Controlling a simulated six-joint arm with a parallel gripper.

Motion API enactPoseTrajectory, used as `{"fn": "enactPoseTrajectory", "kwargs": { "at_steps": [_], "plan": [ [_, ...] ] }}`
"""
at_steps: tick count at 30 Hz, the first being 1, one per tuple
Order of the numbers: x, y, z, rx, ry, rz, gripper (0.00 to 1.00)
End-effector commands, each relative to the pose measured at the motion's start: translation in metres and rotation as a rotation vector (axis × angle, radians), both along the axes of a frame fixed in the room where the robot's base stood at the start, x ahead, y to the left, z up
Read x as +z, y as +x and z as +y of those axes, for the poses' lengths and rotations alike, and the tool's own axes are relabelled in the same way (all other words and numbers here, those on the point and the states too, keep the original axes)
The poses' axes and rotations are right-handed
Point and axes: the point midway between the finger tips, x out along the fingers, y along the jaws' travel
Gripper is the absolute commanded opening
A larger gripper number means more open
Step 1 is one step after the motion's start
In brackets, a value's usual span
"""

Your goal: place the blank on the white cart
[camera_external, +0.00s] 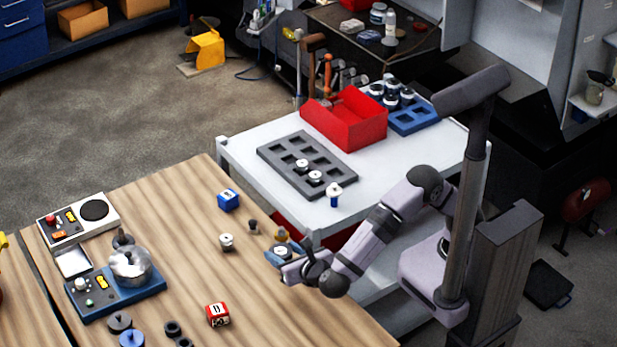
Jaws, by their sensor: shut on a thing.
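My gripper (279,256) is low over the right part of the wooden table, near the edge that faces the cart. It is shut on a small pale metal piece, which looks like the blank (281,251). The fingers hide part of it, and I cannot tell whether it touches the table. A brass-coloured part (282,234) shows just behind the gripper. The white cart (378,182) stands beyond the table, to the upper right of my gripper.
On the cart are a grey tray (270,154) with two pale pieces, a red bin (360,132), a blue tray (412,122) and a small blue-and-white item (334,195). The wooden table (180,205) bears a blue box (228,200), a pale piece (227,241) and a red box (218,315). The cart's front right is clear.

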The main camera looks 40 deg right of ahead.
Motion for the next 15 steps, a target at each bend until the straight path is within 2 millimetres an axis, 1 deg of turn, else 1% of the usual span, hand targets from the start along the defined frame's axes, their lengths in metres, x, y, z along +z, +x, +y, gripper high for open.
{"fn": "enactPoseTrajectory", "kwargs": {
  "at_steps": [1, 3, 8, 14, 15],
  "plan": [
    [0.01, 0.0, 0.001, 0.0, 0.007, -0.002, 0.08],
    [0.022, 0.0, 0.001, -0.001, 0.007, -0.003, 0.08],
    [0.048, 0.0, 0.0, 0.0, 0.006, -0.001, 0.08],
    [0.048, 0.033, -0.016, -0.078, 0.0, -0.002, 0.08],
    [0.048, 0.041, -0.02, -0.098, 0.001, -0.002, 0.08]
  ]
}}
